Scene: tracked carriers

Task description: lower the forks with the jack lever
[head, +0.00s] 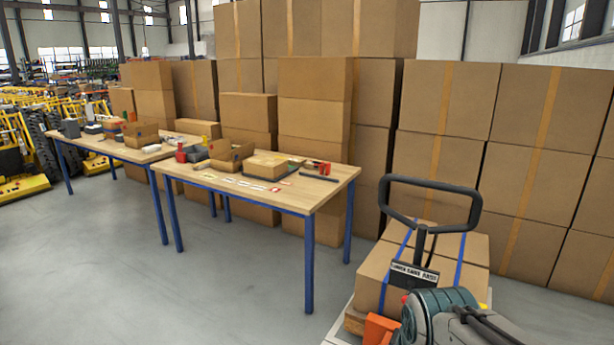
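A pallet jack stands at the lower right. Its dark loop handle (431,199) rises upright in front of strapped boxes. A small labelled plate (414,273) sits on the handle's stem; its print is too small to read surely. A thin dark rod beside the stem just above the plate may be the lever, but I cannot tell. Brown boxes (375,277) with blue straps sit on the load behind the handle. The forks cannot be made out. My gripper is not seen. A grey and teal ribbed body at the bottom edge partly hides the jack's base.
A wooden table (325,187) with blue legs stands left of the jack, holding open boxes and small tools. A second table (77,141) stands farther left. Tall stacks of taped cartons (540,180) close off the back and right. The grey floor (110,270) at the left front is clear.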

